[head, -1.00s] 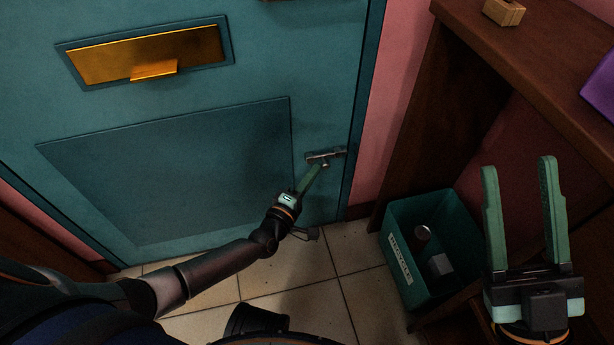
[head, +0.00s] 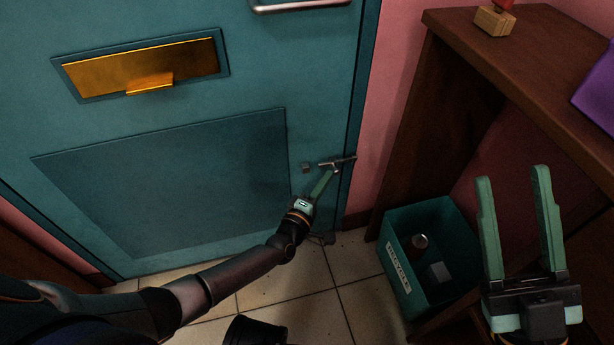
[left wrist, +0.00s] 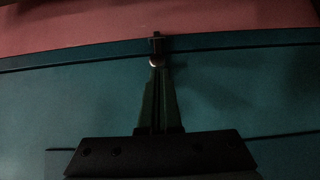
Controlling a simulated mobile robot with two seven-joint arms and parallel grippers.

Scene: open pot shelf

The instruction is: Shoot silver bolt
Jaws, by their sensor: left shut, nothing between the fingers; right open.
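The silver bolt (head: 340,162) is low on the teal door (head: 330,120), near its right edge. Its rod lies across the door's edge and reaches toward the pink wall side. A separate small silver bracket (head: 306,168) shows at its left. My left gripper (head: 331,174) is shut and empty, with its tips at the bolt's knob, seemingly touching it. In the left wrist view the shut fingers (left wrist: 157,72) point at the bolt (left wrist: 157,43), by the dark line of the door's edge. My right gripper (head: 512,175) is open and empty, away at the right.
A teal recycle bin (head: 398,272) with a few items stands on the tiled floor. A brown wooden shelf (head: 520,60) is at the right, with a wooden block (head: 495,21) on top. A brass letter slot (head: 140,66) and a metal door handle (head: 300,6) are higher on the door.

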